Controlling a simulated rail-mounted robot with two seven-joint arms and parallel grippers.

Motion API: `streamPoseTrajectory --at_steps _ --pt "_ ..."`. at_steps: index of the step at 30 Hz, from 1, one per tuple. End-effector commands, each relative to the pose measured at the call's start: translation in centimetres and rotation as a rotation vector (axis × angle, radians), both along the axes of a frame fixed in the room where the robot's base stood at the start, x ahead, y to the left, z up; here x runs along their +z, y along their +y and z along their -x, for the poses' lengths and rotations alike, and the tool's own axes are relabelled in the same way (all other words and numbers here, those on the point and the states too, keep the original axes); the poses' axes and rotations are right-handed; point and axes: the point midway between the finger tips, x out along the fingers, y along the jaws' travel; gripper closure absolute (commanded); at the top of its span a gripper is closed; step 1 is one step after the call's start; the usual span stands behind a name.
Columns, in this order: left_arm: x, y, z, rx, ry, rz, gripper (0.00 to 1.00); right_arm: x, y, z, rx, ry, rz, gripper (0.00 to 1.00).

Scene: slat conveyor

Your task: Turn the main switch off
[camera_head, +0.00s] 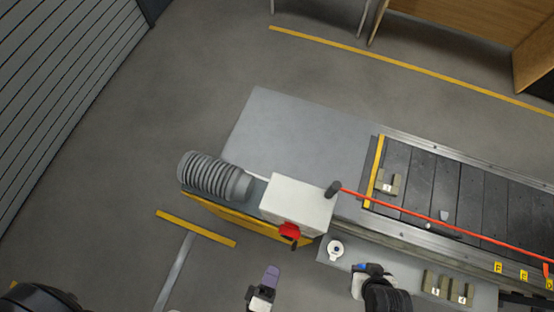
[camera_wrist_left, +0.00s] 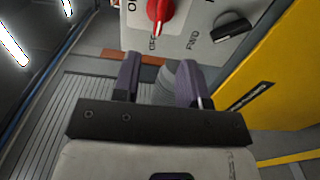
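The main switch, a red rotary knob (camera_head: 289,230), is on the front of a white control box (camera_head: 299,201). In the left wrist view the red knob (camera_wrist_left: 158,12) shows at the top edge, partly cut off, its handle roughly upright above a printed label. A black knob (camera_wrist_left: 231,27) sits right of it on the same panel. My left gripper (camera_head: 266,281) is below and left of the switch in the head view. In the wrist view its two purple-grey fingers (camera_wrist_left: 159,83) are apart, empty, and clear of the knob. My right gripper (camera_head: 369,276) is near the bottom; its fingers are unclear.
A ribbed grey motor (camera_head: 214,177) stands left of the box above a yellow panel (camera_wrist_left: 265,75). The slat conveyor (camera_head: 450,190) runs right, with a red cord (camera_head: 440,218) along it. A white ring (camera_head: 335,249) and blocks (camera_head: 446,289) lie on the front ledge.

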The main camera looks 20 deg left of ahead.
Motion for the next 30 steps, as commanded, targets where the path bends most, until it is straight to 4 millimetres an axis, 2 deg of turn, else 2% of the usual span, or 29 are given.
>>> streamPoseTrajectory --at_steps 3,9,30 --pt "-0.1 0.1 1.7 -0.001 0.002 0.000 0.61 -0.5 0.0 0.0 0.000 0.000 0.000 0.57" --pt "0.0 0.2 3.3 -0.001 0.000 -0.001 0.61 -0.7 0.0 0.0 0.001 0.000 0.001 0.57" --pt "0.0 0.2 3.7 0.000 -0.001 0.000 0.61 -0.7 -0.3 0.0 0.005 0.001 0.009 0.57"
